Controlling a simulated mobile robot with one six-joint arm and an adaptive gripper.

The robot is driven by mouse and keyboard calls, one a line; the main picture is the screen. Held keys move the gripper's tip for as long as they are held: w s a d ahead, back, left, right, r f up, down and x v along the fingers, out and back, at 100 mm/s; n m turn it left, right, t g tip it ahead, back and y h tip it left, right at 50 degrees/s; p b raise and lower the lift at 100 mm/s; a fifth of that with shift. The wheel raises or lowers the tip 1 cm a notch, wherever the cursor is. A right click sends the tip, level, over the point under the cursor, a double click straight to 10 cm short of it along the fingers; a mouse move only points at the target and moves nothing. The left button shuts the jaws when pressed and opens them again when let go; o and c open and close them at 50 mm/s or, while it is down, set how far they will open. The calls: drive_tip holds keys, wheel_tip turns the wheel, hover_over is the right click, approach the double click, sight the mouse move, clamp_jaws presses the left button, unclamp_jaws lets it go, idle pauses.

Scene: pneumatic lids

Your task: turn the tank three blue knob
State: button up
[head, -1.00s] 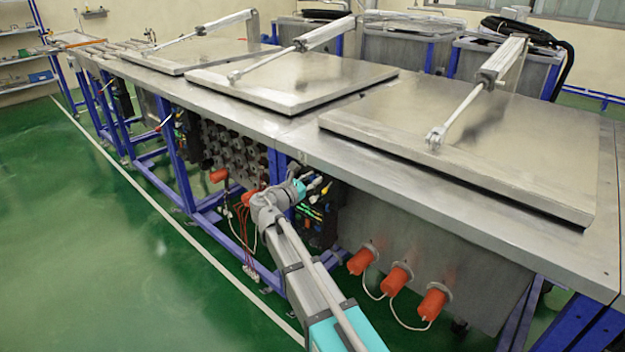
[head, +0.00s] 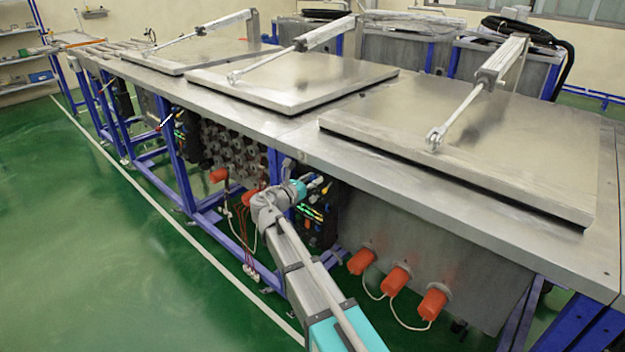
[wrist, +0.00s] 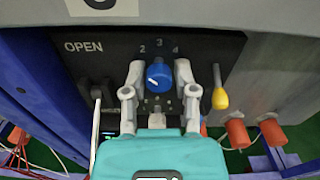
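The blue knob (wrist: 158,77) is on a dark control panel (wrist: 205,50) in the wrist view, below the numbers 2, 3 and 4. A short white mark shows on its face, left of and below centre. My gripper (wrist: 159,74) is open, with one finger on each side of the knob. A narrow gap seems to show on each side, though contact is hard to judge. In the head view my gripper (head: 314,183) is at the panel (head: 318,212) under the table edge, and the knob cannot be made out.
A yellow-tipped lever (wrist: 220,98) stands right of my gripper and a pale lever (wrist: 97,97) left of it, under the word OPEN. The table edge (head: 330,170) overhangs the panel. Orange plugs (head: 396,279) with cables stick out to the right. Green floor is free in front.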

drive_tip(key=shift+o, duration=1.2)
drive_tip(key=shift+s+a, duration=0.1)
drive_tip(key=shift+a, duration=0.05)
drive_tip(key=v, duration=1.1)
drive_tip(key=shift+s+a, duration=0.25)
drive_tip(key=shift+s, duration=0.05)
